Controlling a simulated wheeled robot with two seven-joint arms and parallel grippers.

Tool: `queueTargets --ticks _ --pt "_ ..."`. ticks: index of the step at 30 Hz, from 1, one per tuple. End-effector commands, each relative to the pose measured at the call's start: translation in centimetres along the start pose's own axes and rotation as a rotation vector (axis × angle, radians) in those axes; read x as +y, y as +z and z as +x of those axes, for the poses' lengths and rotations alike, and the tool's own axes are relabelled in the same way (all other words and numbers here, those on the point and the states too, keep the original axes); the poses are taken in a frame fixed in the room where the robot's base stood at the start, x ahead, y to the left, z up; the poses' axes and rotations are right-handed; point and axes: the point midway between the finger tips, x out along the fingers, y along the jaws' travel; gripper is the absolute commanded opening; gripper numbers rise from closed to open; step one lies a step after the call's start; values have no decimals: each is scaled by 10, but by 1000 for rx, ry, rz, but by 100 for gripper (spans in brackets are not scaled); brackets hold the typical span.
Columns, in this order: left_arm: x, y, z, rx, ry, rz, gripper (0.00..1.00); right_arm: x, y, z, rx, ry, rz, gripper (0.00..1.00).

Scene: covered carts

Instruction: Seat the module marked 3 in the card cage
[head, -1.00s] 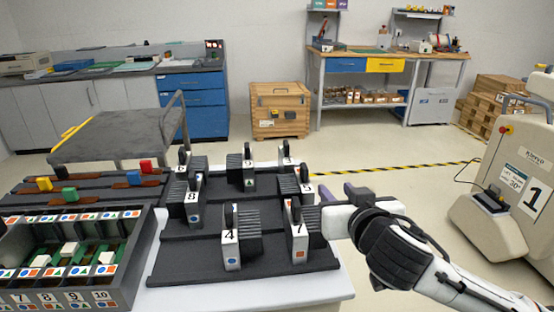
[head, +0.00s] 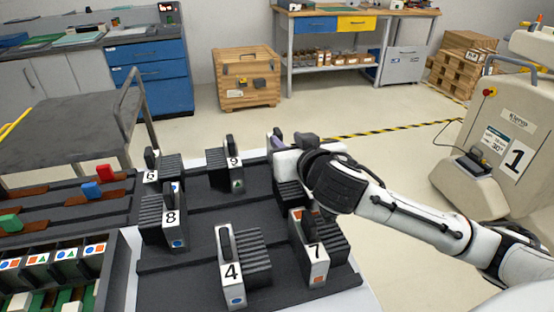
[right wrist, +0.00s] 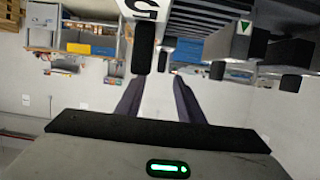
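My right gripper (head: 291,140) reaches over the back right of the black module rack (head: 190,262). In the right wrist view its two purple fingers (right wrist: 158,100) are apart with nothing between them. A black handle (right wrist: 143,48) on a white-faced module (right wrist: 138,8) stands just beyond them. That module's numeral is cut off and looks like a 5, but I cannot be sure. In the head view a ribbed black module (head: 290,194) shows below my gripper, its number hidden. No numeral 3 is readable. The grey card cage (head: 110,262) is partly in view at lower left. My left gripper is not in view.
Modules marked 4 (head: 230,270), 7 (head: 312,255), 8 (head: 172,222), 9 (head: 234,172) and 6 (head: 152,170) stand upright in the rack. A dark cart (head: 65,125) stands at left. Floor right of the table is clear up to a beige machine (head: 505,140).

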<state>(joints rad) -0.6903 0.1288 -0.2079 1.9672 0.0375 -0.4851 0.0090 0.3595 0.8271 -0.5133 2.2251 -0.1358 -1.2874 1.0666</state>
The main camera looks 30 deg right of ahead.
Motion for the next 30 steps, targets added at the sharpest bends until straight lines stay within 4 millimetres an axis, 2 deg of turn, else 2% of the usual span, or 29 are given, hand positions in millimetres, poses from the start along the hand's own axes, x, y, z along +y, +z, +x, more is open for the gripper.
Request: queueTargets --ticks 12,20,27,30 --pt "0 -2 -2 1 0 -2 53 -1 -1 50 1 0 -1 34" --pt "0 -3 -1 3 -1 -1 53 -2 -1 53 0 -1 0 34" --pt "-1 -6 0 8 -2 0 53 -2 -1 53 0 -1 0 0" --pt "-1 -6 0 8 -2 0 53 -2 -1 53 0 -1 0 0"
